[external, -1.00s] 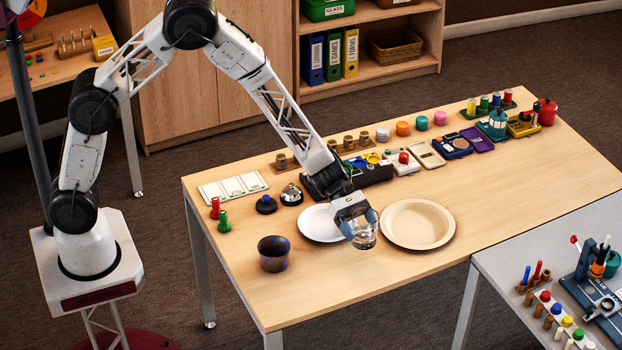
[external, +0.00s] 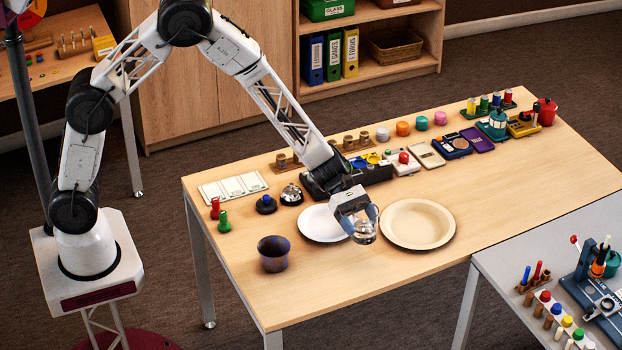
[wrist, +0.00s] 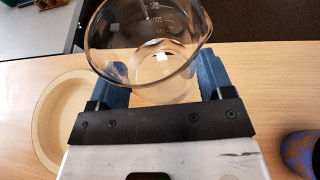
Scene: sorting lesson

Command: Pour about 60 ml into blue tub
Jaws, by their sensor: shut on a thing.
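My gripper (external: 366,221) is shut on a clear glass beaker (external: 364,233), held near the front of the table between the white plate and the cream bowl. In the wrist view the beaker (wrist: 150,45) sits between the blue fingers, its wide rim towards the camera and measuring marks on its wall. I cannot tell how much liquid is in it. The blue tub (external: 273,254), dark blue with brownish patches, stands upright at the table's front left, well apart from the beaker. Part of the tub (wrist: 303,153) shows at the wrist view's lower right. Its inside is too dark to read.
A cream bowl (external: 448,235) lies just right of the beaker, and a white plate (external: 315,228) just left, partly behind my gripper.

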